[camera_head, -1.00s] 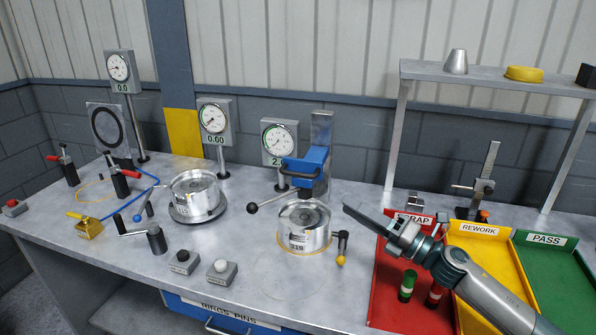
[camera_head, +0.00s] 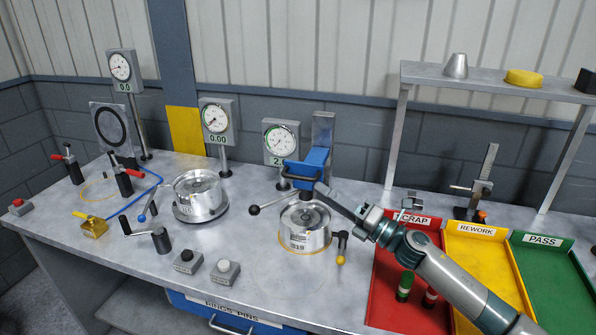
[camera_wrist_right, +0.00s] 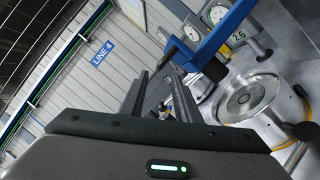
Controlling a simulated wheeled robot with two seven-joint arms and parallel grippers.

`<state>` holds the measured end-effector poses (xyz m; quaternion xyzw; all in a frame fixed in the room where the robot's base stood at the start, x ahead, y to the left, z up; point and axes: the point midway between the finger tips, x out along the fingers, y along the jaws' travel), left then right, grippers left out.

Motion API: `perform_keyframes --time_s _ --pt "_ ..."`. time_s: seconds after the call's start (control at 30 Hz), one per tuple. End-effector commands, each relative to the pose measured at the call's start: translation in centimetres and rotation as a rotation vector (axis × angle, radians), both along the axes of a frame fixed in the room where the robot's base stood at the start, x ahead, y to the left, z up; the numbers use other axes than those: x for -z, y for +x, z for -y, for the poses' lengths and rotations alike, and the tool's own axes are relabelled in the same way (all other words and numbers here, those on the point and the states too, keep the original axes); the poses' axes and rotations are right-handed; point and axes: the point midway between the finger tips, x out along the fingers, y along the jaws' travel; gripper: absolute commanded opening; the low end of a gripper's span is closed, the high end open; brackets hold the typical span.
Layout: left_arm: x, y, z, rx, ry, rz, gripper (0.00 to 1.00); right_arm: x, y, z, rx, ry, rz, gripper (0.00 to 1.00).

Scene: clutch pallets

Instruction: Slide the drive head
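The drive head, a blue block with a handle frame (camera_head: 306,165), sits on a grey upright post (camera_head: 322,132) above a silver clutch drum (camera_head: 304,238). In the wrist view the blue frame (camera_wrist_right: 228,30) rises just beyond my right fingertips. My right gripper (camera_head: 322,188) reaches in from the right, its tips close to the lower right side of the blue head. The right wrist view shows its two fingers (camera_wrist_right: 160,78) apart, with no object clearly held between them. I cannot tell whether they touch the frame. My left gripper is not in view.
Red SCRAP (camera_head: 383,285), yellow REWORK (camera_head: 477,262) and green PASS (camera_head: 548,280) trays lie at right, under my right arm. A lever with a black knob (camera_head: 254,210) and a yellow-tipped lever (camera_head: 341,250) flank the drum. A second drum (camera_head: 198,193) stands left.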

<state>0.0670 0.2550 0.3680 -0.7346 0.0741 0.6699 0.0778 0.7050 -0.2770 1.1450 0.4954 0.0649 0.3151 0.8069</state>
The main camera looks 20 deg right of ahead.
Motion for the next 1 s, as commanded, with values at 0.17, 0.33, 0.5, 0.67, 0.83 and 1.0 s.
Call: perform_keyframes --time_s 0.17,0.33,0.5,0.67,0.83,1.0 --pt "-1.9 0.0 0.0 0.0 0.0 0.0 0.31 -1.3 2.7 -2.0 -0.001 0.002 0.001 0.29" --pt "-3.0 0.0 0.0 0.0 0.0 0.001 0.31 -1.7 5.0 -3.6 0.0 0.002 0.0 0.29" --pt "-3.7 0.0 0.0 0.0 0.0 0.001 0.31 -2.0 6.6 -4.7 0.0 0.001 0.001 0.29" --pt "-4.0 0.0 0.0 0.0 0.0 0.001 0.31 -2.0 7.2 -5.3 -0.001 0.0 0.0 0.29" --pt "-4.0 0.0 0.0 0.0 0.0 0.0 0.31 -1.9 7.4 -5.4 -0.001 -0.001 0.0 0.29" --pt "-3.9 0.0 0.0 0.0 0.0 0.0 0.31 -1.9 7.4 -5.4 -0.001 0.0 0.0 0.27"
